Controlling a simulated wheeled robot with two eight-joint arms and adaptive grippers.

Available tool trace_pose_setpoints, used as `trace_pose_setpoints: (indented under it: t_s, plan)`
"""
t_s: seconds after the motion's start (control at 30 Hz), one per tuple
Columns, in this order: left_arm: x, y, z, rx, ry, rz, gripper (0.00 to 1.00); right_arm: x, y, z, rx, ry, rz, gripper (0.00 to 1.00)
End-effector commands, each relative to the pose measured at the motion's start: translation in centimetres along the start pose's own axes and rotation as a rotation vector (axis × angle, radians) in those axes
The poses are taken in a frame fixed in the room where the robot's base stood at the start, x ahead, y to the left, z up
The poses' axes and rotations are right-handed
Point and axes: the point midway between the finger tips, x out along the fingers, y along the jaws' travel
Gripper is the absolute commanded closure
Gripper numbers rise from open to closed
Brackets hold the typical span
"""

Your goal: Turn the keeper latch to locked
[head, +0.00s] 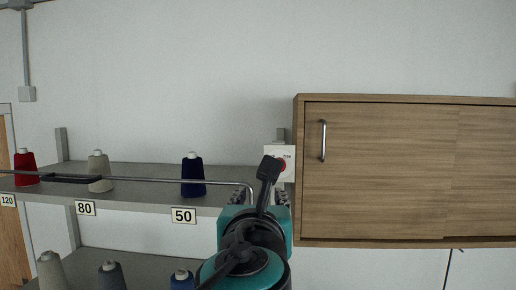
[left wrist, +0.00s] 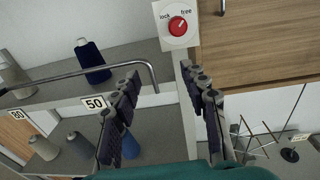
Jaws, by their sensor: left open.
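The keeper latch is a red round knob (left wrist: 178,26) on a white plate (left wrist: 165,38) marked "lock" on the left and "free" on the right. A small pale mark on the knob appears to face "free". In the head view my left gripper (head: 270,185) is in front of and below the plate. My right gripper is not in view.
A wooden cabinet (head: 380,175) with a metal handle (head: 323,141) hangs right of the plate. Left are shelves (head: 140,176) with thread cones, including a navy one (head: 193,176). A bent metal rod (left wrist: 70,74) runs along the shelf near my gripper.

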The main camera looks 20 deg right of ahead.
Motion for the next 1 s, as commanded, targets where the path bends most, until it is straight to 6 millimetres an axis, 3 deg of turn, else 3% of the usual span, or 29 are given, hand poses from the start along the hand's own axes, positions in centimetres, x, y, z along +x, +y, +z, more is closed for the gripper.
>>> trace_pose_setpoints:
  t_s: [0.03,0.17,0.6,1.0]
  plan:
    - [-0.4,-1.7,2.2,0.064,-0.018,-0.035,0.56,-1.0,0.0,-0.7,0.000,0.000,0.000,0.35]
    - [-0.5,-3.5,3.8,0.155,-0.046,-0.069,0.56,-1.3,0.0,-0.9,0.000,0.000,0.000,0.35]
    - [5.7,-3.9,4.0,0.160,-0.047,-0.069,0.56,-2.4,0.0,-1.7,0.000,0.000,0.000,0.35]
    - [7.0,-4.0,3.9,0.159,-0.047,-0.069,0.56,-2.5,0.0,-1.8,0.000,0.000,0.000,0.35]
